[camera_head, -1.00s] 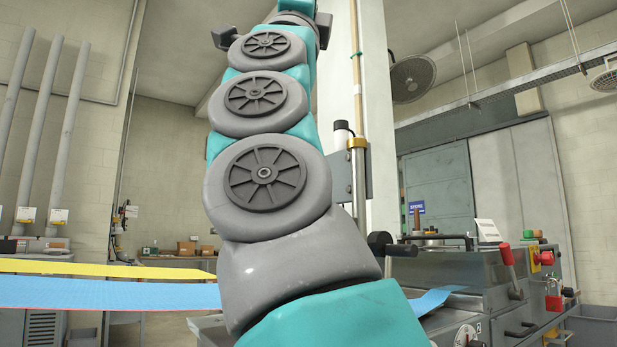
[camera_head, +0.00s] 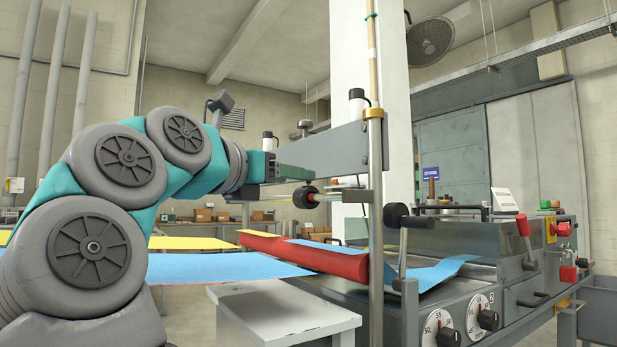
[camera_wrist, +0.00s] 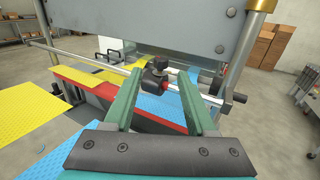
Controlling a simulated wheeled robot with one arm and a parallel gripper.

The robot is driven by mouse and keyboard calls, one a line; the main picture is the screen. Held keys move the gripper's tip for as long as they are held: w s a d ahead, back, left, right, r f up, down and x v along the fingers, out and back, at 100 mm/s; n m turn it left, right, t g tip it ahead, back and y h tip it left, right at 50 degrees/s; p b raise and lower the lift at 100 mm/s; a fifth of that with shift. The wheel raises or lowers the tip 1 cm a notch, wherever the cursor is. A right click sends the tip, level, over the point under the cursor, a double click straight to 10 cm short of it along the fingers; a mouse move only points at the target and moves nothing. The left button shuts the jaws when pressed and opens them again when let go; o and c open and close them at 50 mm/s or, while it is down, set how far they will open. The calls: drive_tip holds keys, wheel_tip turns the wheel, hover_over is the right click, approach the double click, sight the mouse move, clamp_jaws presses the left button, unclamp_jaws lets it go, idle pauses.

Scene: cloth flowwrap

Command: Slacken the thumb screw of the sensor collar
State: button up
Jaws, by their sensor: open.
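The sensor collar (camera_wrist: 156,84) is a small dark block with a red part, sitting on a thin horizontal rod in the wrist view. Its thumb screw (camera_wrist: 160,65) appears to be the black knob on top. My gripper (camera_wrist: 161,72) is open, with one teal finger on each side of the collar in the picture. I see no contact, and the remaining distance is hard to judge. In the head view my gripper (camera_head: 308,174) is beside the metal plate, just above a black round part (camera_head: 305,198) that seems to belong to the collar.
The metal plate (camera_head: 325,148) hangs close above the rod, fixed to an upright post (camera_head: 376,240). Below lie a red bar (camera_head: 320,261) and blue and yellow sheets. The machine's control panel is at right.

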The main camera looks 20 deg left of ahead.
drive_tip(key=x, duration=0.6)
drive_tip(key=shift+w, duration=0.1)
clamp_jaws()
idle(0.4)
